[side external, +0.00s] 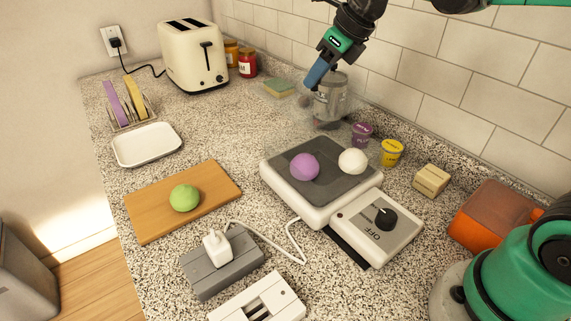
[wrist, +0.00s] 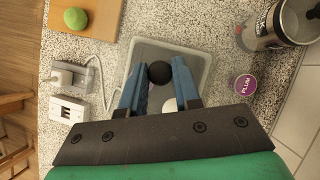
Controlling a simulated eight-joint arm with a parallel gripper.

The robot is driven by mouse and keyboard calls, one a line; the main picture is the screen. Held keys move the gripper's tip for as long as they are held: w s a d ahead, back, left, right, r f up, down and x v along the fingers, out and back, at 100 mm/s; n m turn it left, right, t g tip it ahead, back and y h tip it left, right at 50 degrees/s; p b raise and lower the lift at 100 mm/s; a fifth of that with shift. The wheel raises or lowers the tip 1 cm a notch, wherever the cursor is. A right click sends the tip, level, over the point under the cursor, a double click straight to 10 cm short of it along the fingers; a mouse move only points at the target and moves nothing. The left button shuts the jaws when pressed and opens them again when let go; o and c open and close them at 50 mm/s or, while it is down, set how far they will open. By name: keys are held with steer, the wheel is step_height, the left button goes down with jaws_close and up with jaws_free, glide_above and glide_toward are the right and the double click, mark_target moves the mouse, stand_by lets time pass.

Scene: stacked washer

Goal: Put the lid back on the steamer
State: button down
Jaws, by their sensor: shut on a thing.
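The steamer (side external: 276,187) is a pale base with a dark grey top. A purple bun (side external: 304,167) and a white bun (side external: 352,161) sit on it uncovered. Its control box (side external: 360,236) has a black dial and reads OFF. My gripper (side external: 316,76) is up near the wall, above and behind the steamer. In the wrist view its blue fingers close around a round black knob (wrist: 160,72), which looks like the lid's handle. The lid seems clear; only a faint haze shows below the fingers in the side view, so its edges are hard to tell.
A tall canister (side external: 331,98), a purple tub (side external: 362,132) and a yellow tub (side external: 392,152) stand along the wall. A wooden board (side external: 150,215) with a green bun (side external: 184,197) lies left of the steamer. A cable crosses the counter near a plug strip (side external: 222,275).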

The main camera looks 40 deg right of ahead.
mark_target(323, 97)
steer(key=s, duration=0.3)
steer(key=shift+s+a+f, duration=0.15)
steer(key=shift+s+f, duration=0.15)
steer(key=shift+f, duration=0.1)
step_height(323, 97, down, 6)
steer(key=shift+f, duration=0.3)
stand_by(1.9)
steer(key=shift+c, duration=0.3)
jaws_free()
steer(key=shift+r, duration=0.15)
steer(key=shift+r, duration=3.4)
